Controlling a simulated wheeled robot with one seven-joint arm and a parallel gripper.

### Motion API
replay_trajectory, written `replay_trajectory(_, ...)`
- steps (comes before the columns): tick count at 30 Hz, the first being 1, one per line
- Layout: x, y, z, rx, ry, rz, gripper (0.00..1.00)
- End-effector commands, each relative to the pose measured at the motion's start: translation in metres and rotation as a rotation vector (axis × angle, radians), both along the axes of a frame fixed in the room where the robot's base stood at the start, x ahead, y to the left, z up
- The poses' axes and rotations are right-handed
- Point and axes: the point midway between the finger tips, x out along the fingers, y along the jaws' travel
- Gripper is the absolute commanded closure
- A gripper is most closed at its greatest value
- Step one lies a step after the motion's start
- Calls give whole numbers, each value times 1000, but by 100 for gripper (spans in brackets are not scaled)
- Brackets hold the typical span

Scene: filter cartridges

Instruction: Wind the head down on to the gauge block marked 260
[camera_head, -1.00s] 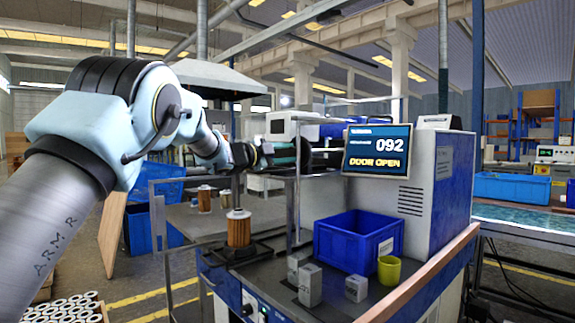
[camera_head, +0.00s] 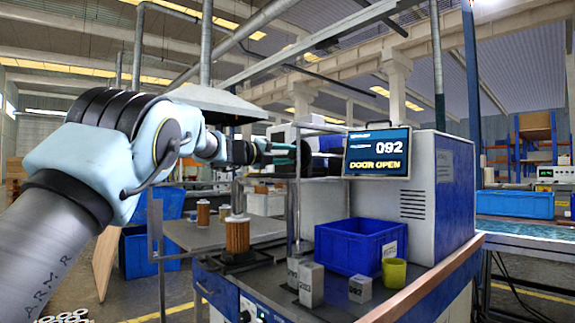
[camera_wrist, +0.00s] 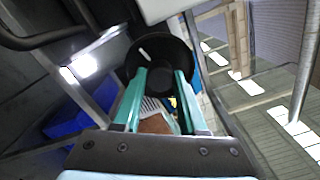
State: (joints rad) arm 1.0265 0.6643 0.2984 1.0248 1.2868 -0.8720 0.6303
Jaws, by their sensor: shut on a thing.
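My gripper (camera_head: 292,152) is at the end of my arm, level with the display and beside the machine's upright. In the wrist view its green fingers (camera_wrist: 160,78) close on a round black part (camera_wrist: 160,50), perhaps a knob or handwheel. In the head view that part is hard to make out. Three grey gauge blocks stand on the bench: a tall one (camera_head: 311,285), one behind it to the left (camera_head: 293,271), and a small one (camera_head: 360,289). I cannot surely read which is marked 260. The head itself cannot be clearly picked out.
An orange filter cartridge (camera_head: 237,237) stands on a black base at the bench's left. A blue crate (camera_head: 345,250) and a yellow cup (camera_head: 394,272) are at the right. The display (camera_head: 377,152) reads 092 and DOOR OPEN. A metal upright (camera_head: 297,200) rises near my gripper.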

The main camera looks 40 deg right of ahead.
Motion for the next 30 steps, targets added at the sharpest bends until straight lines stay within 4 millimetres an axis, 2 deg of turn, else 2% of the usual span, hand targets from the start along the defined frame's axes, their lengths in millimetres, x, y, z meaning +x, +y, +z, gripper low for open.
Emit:
replay_trajectory(1, 0, 0, -6, -1, -44, -1, 100)
replay_trajectory(15, -1, 0, -3, -18, -359, -3, 100)
replay_trajectory(30, -1, 0, -1, -22, -437, -2, 100)
